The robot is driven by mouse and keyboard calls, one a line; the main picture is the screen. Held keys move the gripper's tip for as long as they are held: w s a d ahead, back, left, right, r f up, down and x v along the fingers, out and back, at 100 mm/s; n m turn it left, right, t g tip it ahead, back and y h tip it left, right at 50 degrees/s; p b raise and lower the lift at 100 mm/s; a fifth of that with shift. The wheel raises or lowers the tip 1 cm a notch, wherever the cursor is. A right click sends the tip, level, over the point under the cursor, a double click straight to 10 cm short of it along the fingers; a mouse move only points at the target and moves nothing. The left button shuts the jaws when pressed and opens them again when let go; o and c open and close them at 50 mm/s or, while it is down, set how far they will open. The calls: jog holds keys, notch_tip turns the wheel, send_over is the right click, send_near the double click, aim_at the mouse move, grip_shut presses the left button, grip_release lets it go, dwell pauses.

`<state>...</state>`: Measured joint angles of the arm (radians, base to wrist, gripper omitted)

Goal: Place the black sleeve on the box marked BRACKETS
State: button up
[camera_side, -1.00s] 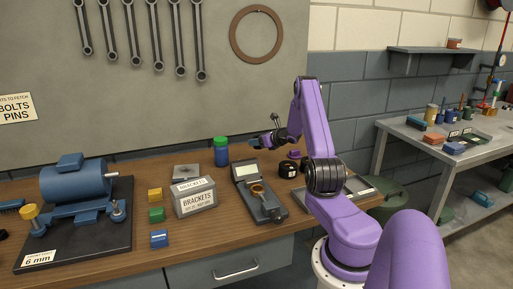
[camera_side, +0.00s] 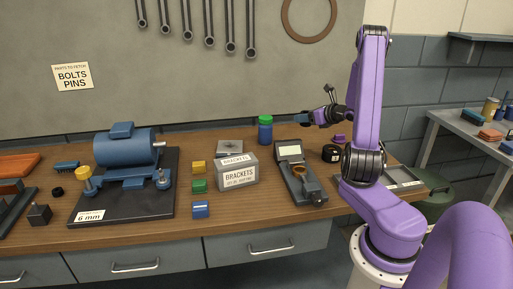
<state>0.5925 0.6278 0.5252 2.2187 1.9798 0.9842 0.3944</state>
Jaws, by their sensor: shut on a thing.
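The box marked BRACKETS (camera_side: 238,176) is a grey box with white labels, standing upright near the middle of the bench. My gripper (camera_side: 305,119) is above the back of the bench, to the right of and higher than the box, with its tip pointing left. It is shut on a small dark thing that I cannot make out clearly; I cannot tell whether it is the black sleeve. A black round piece with a pale label (camera_side: 331,154) stands on the bench below my gripper. A small black ring-like piece (camera_side: 57,191) lies far left.
A blue bottle with a green cap (camera_side: 265,132) stands behind the box. A grey meter (camera_side: 296,175) lies right of it. Yellow, green and blue blocks (camera_side: 200,187) line its left side. A blue motor (camera_side: 125,155) on a dark base stands farther left.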

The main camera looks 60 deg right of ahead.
jog(key=a+r+n+y, duration=0.3)
jog(key=a+r, duration=0.1)
jog(key=a, duration=1.1)
jog(key=s+a+r+n+y, duration=0.1)
jog(key=a+r+n+y, duration=0.2)
jog(key=a, duration=1.2)
jog(key=shift+a+r+y, duration=0.15)
jog(key=shift+r+y, duration=0.2)
jog(key=shift+y, duration=0.35)
jog(key=shift+w+d+f, duration=0.3)
jog(key=shift+w+f, duration=0.2)
jog(key=shift+w, duration=0.55)
jog(key=shift+w+d+f, duration=0.25)
jog(key=shift+w+f, duration=0.2)
jog(key=shift+w, duration=0.6)
jog(key=shift+w+d+f, duration=0.3)
jog(key=shift+w+f, duration=0.2)
jog(key=shift+w, duration=0.55)
send_over(236, 160)
notch_tip(236, 160, down, 6)
jog(key=shift+s+f, duration=0.15)
jog(key=shift+w+d+f, duration=0.1)
jog(key=shift+w+f, duration=0.2)
jog(key=shift+f, duration=1.55)
jog(key=shift+f, duration=0.2)
